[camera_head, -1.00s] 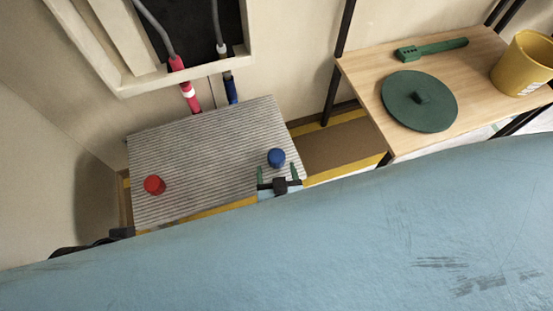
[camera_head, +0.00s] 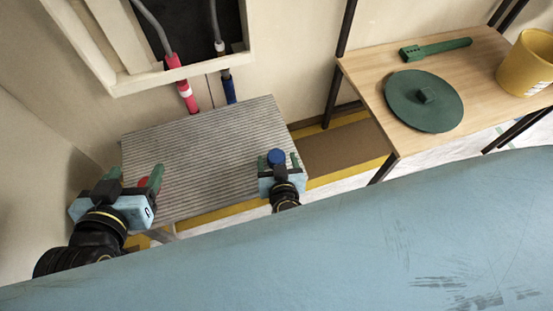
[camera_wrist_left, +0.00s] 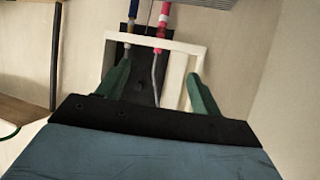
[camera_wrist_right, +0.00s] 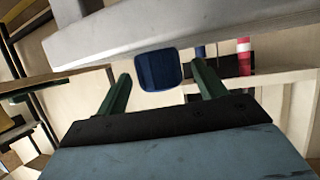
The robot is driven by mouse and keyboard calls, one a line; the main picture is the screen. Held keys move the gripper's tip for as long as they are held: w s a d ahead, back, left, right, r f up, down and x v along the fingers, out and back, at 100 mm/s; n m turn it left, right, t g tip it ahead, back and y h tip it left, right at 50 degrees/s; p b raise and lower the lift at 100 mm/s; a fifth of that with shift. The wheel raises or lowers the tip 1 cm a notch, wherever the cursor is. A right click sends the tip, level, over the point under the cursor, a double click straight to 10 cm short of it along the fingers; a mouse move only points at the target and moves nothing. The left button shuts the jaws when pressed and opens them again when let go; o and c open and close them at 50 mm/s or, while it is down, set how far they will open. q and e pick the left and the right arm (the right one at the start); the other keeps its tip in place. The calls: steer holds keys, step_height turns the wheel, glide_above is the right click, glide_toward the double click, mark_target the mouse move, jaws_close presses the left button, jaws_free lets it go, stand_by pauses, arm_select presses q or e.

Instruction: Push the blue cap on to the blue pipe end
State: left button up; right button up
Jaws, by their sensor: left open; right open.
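The blue cap (camera_head: 276,156) is on the ridged grey table at its right front edge. My right gripper (camera_head: 278,165) is open around or just before it, with a finger to each side. In the right wrist view the blue cap (camera_wrist_right: 158,70) shows between and beyond the open fingertips; contact cannot be told. The blue pipe end (camera_head: 230,91) hangs below the wall box, behind the table. It also shows at the top of the left wrist view (camera_wrist_left: 128,22).
The ridged table (camera_head: 205,150) is clear in its middle. A red pipe (camera_head: 187,96) hangs left of the blue one under the wall box (camera_head: 190,75). At right, a wooden table (camera_head: 385,135) holds a green disc (camera_head: 424,100), a green tool (camera_head: 436,49) and a yellow bucket (camera_head: 528,64).

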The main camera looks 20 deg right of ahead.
steer(key=shift+b+x, duration=0.7)
steer(key=shift+x, duration=0.35)
arm_select(q)
step_height(320, 180, up, 6)
steer(key=w+d+t+h, duration=0.1)
steer(key=w+d+t, duration=0.1)
steer(key=t, duration=0.2)
steer(key=shift+r+t+h, duration=0.25)
steer(key=shift+t+h, duration=0.05)
arm_select(e)
steer(key=shift+w, duration=0.1)
arm_select(q)
steer(key=shift+w, duration=0.1)
arm_select(e)
steer(key=c, duration=1.1)
steer(key=shift+o, duration=0.2)
arm_select(q)
steer(key=shift+f, duration=0.1)
